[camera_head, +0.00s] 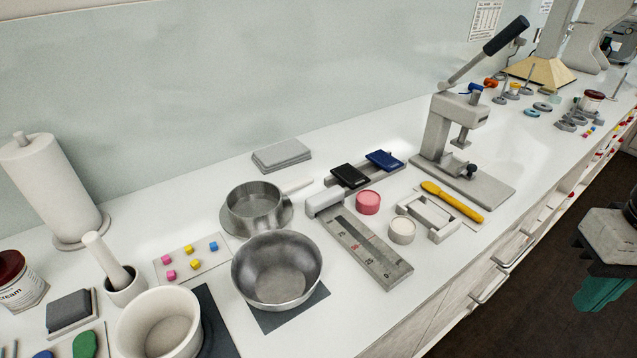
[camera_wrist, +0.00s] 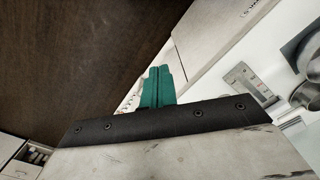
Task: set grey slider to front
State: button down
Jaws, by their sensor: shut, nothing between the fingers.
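A grey scale plate (camera_head: 372,258) with printed marks, among them 25, 50 and 0, lies on the white counter. A pale grey slider block (camera_head: 324,201) sits across its far end; the near end, by the 0 mark, is bare. The plate also shows at the right of the wrist view (camera_wrist: 243,80). My gripper (camera_head: 592,303) has teal fingers and hangs over the dark floor at the right, off the counter and well apart from the slider. In the wrist view its fingers (camera_wrist: 157,88) are together and empty.
A steel bowl (camera_head: 277,272) stands left of the plate. A pink round pot (camera_head: 368,202), a cream pot (camera_head: 402,230), a white frame (camera_head: 436,222) and a yellow-handled tool (camera_head: 453,202) lie right of it. A lever press (camera_head: 446,130) stands beyond. Drawer handles line the front.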

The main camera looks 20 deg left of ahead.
jog(key=w+a+f+n, duration=0.1)
jog(key=w+a+n, duration=0.1)
jog(key=w+a, duration=0.4)
jog(key=w+a+n, duration=0.2)
jog(key=w+a, duration=0.1)
jog(key=a, duration=0.5)
jog(key=n+t+y, duration=0.2)
jog(key=n+y, duration=0.1)
jog(key=n, duration=0.1)
send_over(325, 201)
jog(key=w, duration=0.1)
jog(key=shift+f, duration=0.75)
jog(key=x, duration=1)
jog(key=shift+w+a, duration=0.1)
jog(key=shift+w, duration=0.1)
